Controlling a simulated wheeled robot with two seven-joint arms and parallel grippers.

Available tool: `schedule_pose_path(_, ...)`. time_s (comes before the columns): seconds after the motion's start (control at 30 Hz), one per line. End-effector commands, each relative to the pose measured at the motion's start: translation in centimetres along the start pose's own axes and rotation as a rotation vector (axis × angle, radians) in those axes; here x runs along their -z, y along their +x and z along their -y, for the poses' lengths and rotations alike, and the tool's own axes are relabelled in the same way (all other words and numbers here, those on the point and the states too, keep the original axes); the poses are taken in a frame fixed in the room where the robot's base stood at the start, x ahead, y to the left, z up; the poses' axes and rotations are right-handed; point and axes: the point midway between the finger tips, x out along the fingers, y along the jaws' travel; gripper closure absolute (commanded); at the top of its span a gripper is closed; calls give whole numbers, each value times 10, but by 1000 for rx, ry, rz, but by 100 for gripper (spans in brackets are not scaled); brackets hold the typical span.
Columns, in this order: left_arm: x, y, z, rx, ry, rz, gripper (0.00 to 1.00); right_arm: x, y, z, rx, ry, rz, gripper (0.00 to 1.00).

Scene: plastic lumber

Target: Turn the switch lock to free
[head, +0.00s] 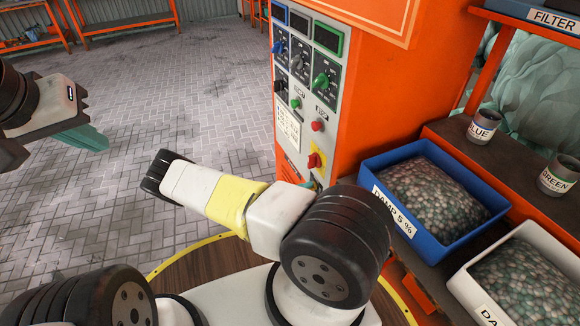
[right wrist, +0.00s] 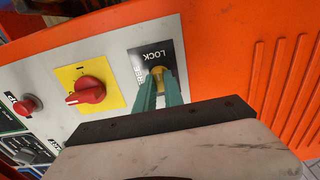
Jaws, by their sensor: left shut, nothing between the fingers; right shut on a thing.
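The switch lock is a dark plate (right wrist: 153,54) on the grey panel of the orange machine, marked LOCK, with a second word beside it partly covered by a finger. Its small brass-coloured knob (right wrist: 157,72) sits between the teal fingertips of my right gripper (right wrist: 158,80), which is shut on it in the right wrist view. The fingers hide much of the knob, so I cannot tell exactly which way it points. In the head view my right arm hides most of the lock. My left gripper (head: 95,138) is shut and empty at the far left, away from the machine.
Beside the lock is a red rotary switch (right wrist: 86,90) on a yellow plate, with a red button (right wrist: 27,104) further left. In the head view a blue bin (head: 372,168) and a white bin (head: 462,284) of pellets stand right of the machine. The paved floor at left is clear.

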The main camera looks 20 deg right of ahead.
Motion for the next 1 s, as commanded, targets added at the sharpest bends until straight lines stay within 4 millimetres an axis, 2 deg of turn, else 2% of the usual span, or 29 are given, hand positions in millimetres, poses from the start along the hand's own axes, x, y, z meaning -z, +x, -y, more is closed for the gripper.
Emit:
schedule_pose_path(0.37, 0, 0, 0, 0, 0, 0, 100, -2, 4, 0, -2, -192, 5, 100)
schedule_pose_path(1.0, 0, 0, 0, 0, 0, 0, 100, -3, 6, -1, -2, -794, 10, 100)
